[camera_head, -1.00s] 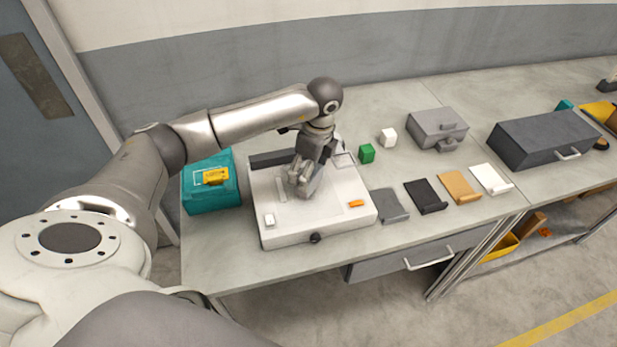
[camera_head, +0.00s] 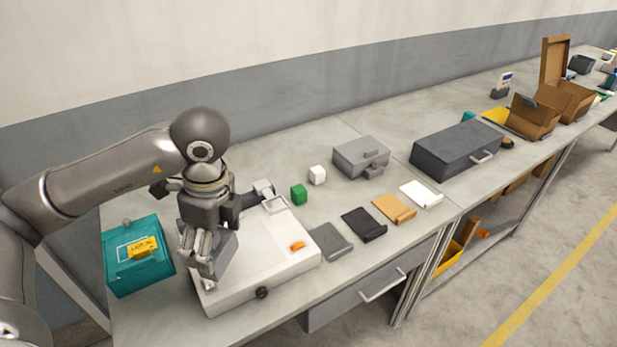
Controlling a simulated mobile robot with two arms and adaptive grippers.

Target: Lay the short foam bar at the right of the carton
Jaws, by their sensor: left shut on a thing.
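My left gripper (camera_head: 205,266) is shut on a grey piece (camera_head: 224,252), low over the left front part of the white flat device (camera_head: 265,262). The gripper hides part of the piece, and I cannot tell whether it is the short foam bar. The brown carton (camera_head: 534,118) stands open, with raised flaps, far off at the back right of the benches. No separate foam bar can be made out beside it. My right gripper is not in view.
A teal box (camera_head: 138,262) stands left of the device. Green (camera_head: 299,194) and white (camera_head: 317,175) blocks, a grey box (camera_head: 360,157) and several flat pads lie to its right.

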